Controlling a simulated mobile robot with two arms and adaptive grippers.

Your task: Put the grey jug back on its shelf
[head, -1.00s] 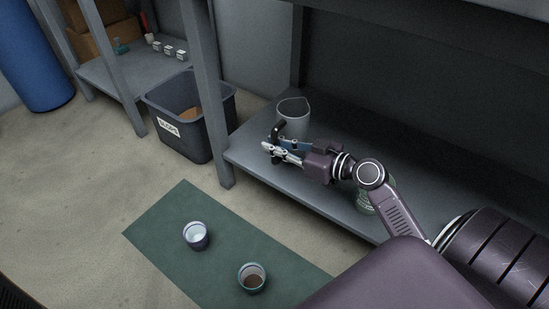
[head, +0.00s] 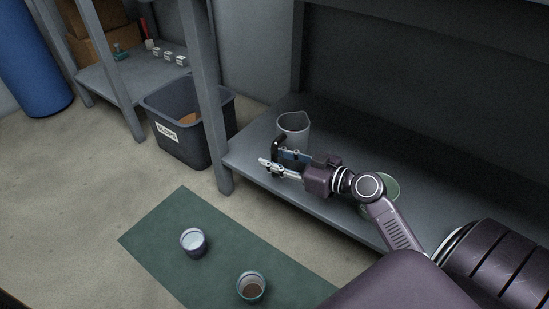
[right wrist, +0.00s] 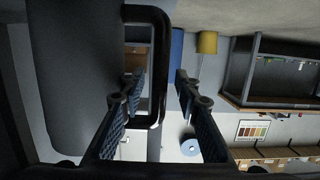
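The grey jug (head: 293,128) stands upright at the left end of the grey shelf (head: 250,160), near its front. Its dark handle (head: 277,147) faces the front. In the right wrist view the jug's grey body (right wrist: 72,75) fills the left side and the black handle (right wrist: 158,65) shows as a loop. My right gripper (head: 272,160) is at the handle. In the wrist view its fingers (right wrist: 160,85) are apart, one on each side of the handle's upright bar, with gaps visible. The jug's base is partly hidden behind the gripper. My left gripper is not in view.
A green-rimmed container (head: 388,190) stands on the shelf, partly hidden by my right arm. A shelf post (head: 207,100) and a dark SLOPS bin (head: 185,150) are to the left. Two cups, one pale (head: 193,242) and one with brown contents (head: 251,287), stand on a green mat (head: 165,235).

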